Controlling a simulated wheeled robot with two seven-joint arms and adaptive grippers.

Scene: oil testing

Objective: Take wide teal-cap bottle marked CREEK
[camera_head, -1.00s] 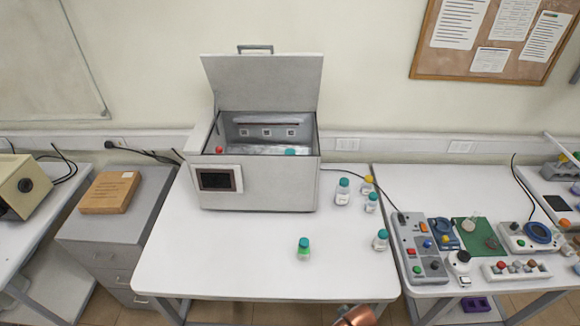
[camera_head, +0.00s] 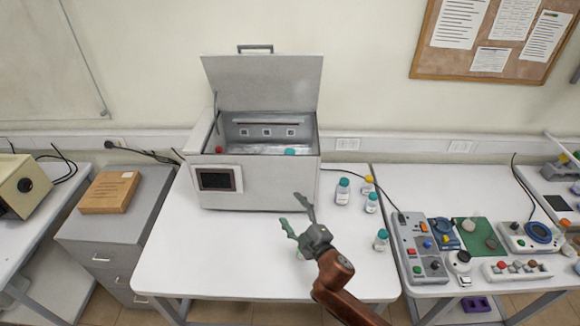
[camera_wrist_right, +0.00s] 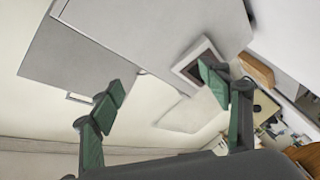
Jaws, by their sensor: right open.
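A wide teal-cap bottle (camera_head: 342,192) stands on the white table right of the open grey box. Smaller teal-cap bottles stand beside it (camera_head: 371,203) and nearer the front right (camera_head: 381,240). Labels are too small to read, so I cannot tell which says CREEK. My right gripper (camera_head: 290,208) is open and empty above the table, in front of the box and left of these bottles. It largely hides another teal-cap bottle. In the right wrist view its fingers (camera_wrist_right: 160,82) are spread, with no bottle between them. My left gripper is not in view.
The grey box (camera_head: 262,185) has its lid up; a teal cap (camera_head: 290,152) and a red cap (camera_head: 219,150) show inside. A yellow-cap bottle (camera_head: 367,185) stands behind the others. A control panel (camera_head: 418,250) is on the right table. The table's front left is clear.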

